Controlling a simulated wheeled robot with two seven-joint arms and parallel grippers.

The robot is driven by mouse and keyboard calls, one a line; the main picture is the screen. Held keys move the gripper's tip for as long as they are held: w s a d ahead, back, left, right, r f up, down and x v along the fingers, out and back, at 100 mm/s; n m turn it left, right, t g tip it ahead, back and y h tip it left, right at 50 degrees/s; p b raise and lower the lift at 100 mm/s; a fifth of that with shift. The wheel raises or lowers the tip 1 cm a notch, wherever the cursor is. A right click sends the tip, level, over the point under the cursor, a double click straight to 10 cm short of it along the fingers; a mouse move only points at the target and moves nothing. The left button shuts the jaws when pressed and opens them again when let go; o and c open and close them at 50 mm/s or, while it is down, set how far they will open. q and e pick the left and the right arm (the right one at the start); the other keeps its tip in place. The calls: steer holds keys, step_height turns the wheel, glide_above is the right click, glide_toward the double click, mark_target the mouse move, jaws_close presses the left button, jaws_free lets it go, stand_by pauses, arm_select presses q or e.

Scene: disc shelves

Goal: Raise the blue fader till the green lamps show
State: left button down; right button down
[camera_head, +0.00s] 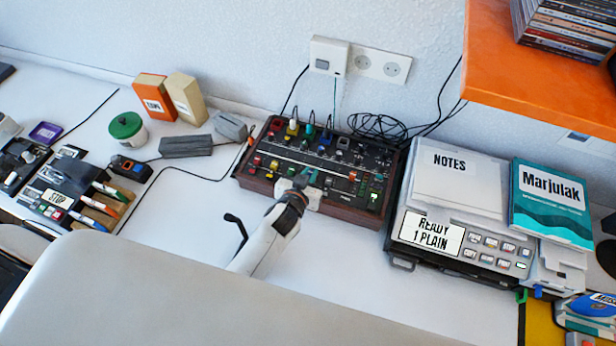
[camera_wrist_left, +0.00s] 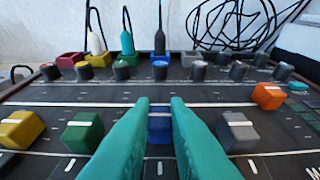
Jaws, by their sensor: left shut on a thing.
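The mixer (camera_head: 262,184) is a dark panel in a brown case on the white desk. In the left wrist view, the blue fader (camera_wrist_left: 160,125) stands between the two teal fingers of my left gripper (camera_wrist_left: 160,104), which is shut on it. The fader sits roughly in line with the green fader (camera_wrist_left: 83,131) and the grey fader (camera_wrist_left: 236,131). In the head view, my left gripper (camera_head: 310,178) reaches the mixer's front half and hides the blue fader. Small green spots (camera_head: 374,197) show at the mixer's right; I cannot tell whether they are lit lamps. My right gripper is not in view.
A yellow fader (camera_wrist_left: 20,129) and a raised orange fader (camera_wrist_left: 268,96) flank the others. Knobs and plugged cables line the mixer's back. A grey device (camera_head: 480,252) with notes stands close at its right. An orange shelf (camera_head: 540,90) overhangs the back right.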

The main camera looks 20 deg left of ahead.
arm_select(q)
steer(key=shift+w, duration=1.15)
steer(key=c, duration=1.4)
jaws_free()
steer(key=shift+s, duration=0.1)
steer(key=v, duration=1.2)
steer(key=shift+b, duration=0.3)
